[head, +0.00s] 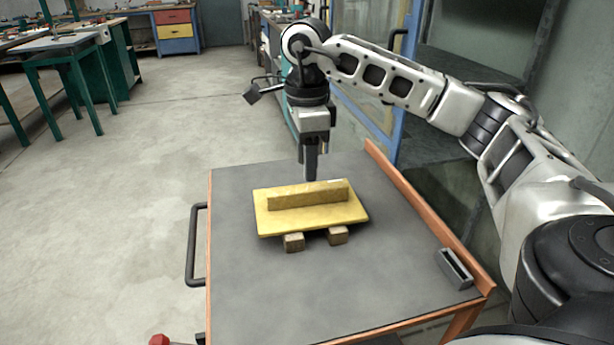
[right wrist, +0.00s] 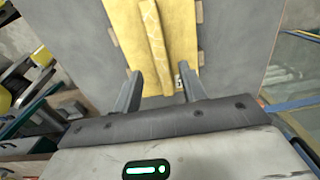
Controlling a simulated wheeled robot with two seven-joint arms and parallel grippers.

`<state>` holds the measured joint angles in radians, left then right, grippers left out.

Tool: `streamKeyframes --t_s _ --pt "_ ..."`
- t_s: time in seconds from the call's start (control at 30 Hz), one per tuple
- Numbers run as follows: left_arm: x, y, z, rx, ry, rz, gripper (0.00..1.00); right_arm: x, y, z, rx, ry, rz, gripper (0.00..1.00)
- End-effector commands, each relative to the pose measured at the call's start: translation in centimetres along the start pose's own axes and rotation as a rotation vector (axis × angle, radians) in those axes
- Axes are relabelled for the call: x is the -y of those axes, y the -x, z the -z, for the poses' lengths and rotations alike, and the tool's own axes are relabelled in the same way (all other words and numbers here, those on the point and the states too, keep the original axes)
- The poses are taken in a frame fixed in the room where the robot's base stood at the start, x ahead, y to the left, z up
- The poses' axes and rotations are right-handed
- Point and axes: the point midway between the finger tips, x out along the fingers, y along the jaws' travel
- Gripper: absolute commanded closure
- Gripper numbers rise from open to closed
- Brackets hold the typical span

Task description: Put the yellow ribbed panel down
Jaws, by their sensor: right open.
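The yellow ribbed panel (head: 312,217) rests on small wooden blocks (head: 294,242) on the grey cart top, its single raised rib facing up. In the right wrist view the panel (right wrist: 184,45) lies ahead of the jaws, with the rib running away from them. My right gripper (head: 311,176) points down at the far edge of the panel. In the right wrist view its two fingers (right wrist: 158,90) are spread apart, with nothing clamped between them. Whether a finger touches the panel is unclear. My left gripper is not in view.
A black handle (head: 194,245) is on the left. Green-legged benches (head: 75,80) stand at the far left.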

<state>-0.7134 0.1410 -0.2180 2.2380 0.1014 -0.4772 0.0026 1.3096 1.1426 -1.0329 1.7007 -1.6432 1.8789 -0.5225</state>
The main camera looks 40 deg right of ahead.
Motion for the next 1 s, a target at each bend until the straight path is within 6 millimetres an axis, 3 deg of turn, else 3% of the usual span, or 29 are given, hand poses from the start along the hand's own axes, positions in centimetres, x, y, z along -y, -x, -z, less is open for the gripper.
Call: streamKeyframes --t_s 0.03,0.2,0.33,1.0 --pt "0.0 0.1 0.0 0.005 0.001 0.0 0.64 0.1 1.4 -0.1 0.002 0.0 0.003 0.58" --pt "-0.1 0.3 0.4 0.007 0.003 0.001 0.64 0.0 4.6 -0.1 0.002 0.0 0.001 0.58" --pt "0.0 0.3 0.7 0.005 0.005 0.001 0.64 0.0 5.9 0.0 0.0 0.0 0.0 0.58" --pt "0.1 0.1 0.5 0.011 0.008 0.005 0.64 0.0 6.3 0.0 -0.001 0.0 -0.001 0.58"
